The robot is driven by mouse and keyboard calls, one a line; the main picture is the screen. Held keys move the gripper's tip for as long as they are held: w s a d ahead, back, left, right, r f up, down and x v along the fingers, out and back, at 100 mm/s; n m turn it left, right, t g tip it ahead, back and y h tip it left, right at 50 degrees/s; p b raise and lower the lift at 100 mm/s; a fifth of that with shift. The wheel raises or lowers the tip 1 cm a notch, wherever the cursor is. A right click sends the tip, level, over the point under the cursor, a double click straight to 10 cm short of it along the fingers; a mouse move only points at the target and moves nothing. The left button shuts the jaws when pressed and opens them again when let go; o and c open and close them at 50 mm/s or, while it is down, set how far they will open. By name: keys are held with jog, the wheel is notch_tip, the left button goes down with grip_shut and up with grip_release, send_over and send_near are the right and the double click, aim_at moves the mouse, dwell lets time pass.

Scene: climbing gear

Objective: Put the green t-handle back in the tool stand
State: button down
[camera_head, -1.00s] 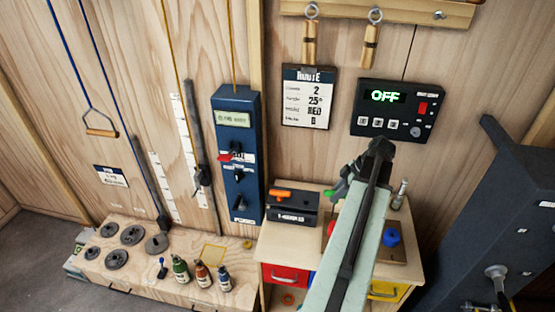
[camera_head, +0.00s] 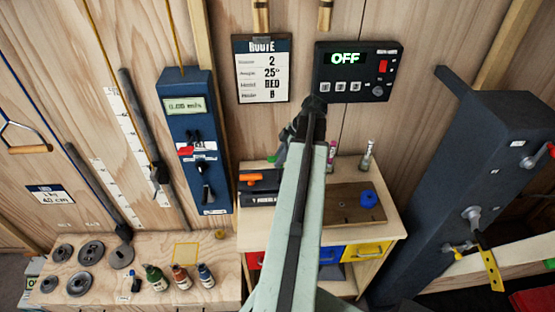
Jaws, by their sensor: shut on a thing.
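The tool stand (camera_head: 262,199) is a dark, labelled block at the left of the cabinet top. An orange t-handle (camera_head: 251,179) sits in it. My gripper (camera_head: 284,146) is above and behind the stand's right part, mostly hidden by my own pale arm. It is shut on the green t-handle (camera_head: 271,158), of which only a small green bit shows at the arm's left side. Its shaft and tip are hidden, so I cannot tell whether it touches the stand. The stand's right end is also covered by my arm.
A wooden board (camera_head: 340,212) with a blue knob (camera_head: 368,198) lies right of my arm on the cabinet top. Two slim upright items (camera_head: 367,156) stand behind it. A blue wall unit (camera_head: 190,135) is close left; the OFF control box (camera_head: 357,72) is above.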

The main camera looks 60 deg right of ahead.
notch_tip(320, 180, down, 9)
jog(key=b, duration=0.8)
jog(key=shift+s+r, duration=0.1)
jog(key=c, duration=1.2)
grip_release()
jog(key=shift+o, duration=0.2)
jog(key=shift+r, duration=0.15)
jog(key=p+v, duration=0.7)
jog(key=v, duration=0.1)
